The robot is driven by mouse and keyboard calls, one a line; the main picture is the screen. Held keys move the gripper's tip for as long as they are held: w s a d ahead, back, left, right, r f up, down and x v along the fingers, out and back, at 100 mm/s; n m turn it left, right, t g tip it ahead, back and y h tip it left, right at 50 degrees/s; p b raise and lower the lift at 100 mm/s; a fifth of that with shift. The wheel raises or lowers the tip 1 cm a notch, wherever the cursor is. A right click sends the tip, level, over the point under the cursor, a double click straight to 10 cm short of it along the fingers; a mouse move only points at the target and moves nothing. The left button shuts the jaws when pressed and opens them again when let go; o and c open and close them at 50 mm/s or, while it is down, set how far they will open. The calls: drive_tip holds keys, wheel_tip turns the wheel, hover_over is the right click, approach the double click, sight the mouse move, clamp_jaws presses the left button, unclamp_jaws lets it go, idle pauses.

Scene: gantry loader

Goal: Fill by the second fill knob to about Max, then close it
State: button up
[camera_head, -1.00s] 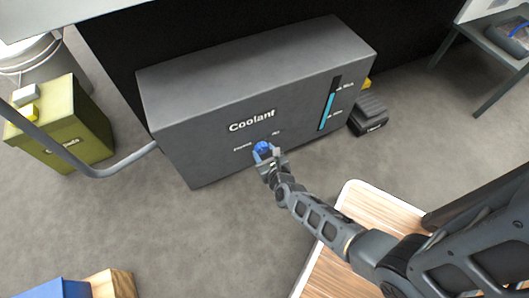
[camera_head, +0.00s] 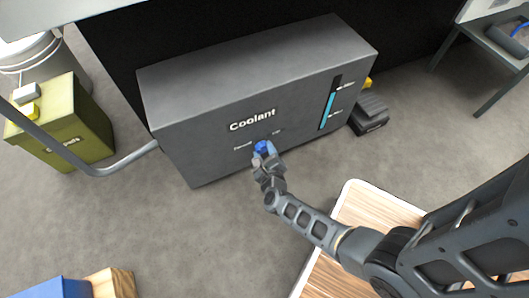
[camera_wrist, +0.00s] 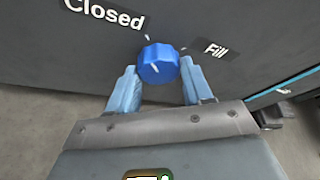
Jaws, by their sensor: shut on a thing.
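The grey Coolant tank (camera_head: 200,115) stands ahead with one blue fill knob (camera_head: 262,147) low on its front. My gripper (camera_wrist: 157,78) is shut on this knob, one pale blue finger on each side. In the wrist view the blue knob (camera_wrist: 158,62) sits between a "Closed" label (camera_wrist: 104,14) and a "Fill" label (camera_wrist: 215,49), each with a white tick.
A green box (camera_head: 60,125) and a grey pipe (camera_head: 110,170) are left of the tank. A black pedal-like block (camera_head: 370,115) lies at its right. A wood-topped table (camera_head: 375,205) is beside my arm. Blue and wooden blocks (camera_head: 108,283) are at lower left. The floor between is clear.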

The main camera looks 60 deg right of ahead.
drive_tip(key=o, duration=1)
drive_tip(key=shift+o, duration=0.2)
drive_tip(key=shift+a, duration=0.1)
drive_tip(key=p+v, duration=0.2)
drive_tip(key=v, duration=0.5)
drive_tip(key=shift+s+a, duration=0.2)
drive_tip(key=shift+s, duration=0.05)
drive_tip(key=shift+r, duration=0.15)
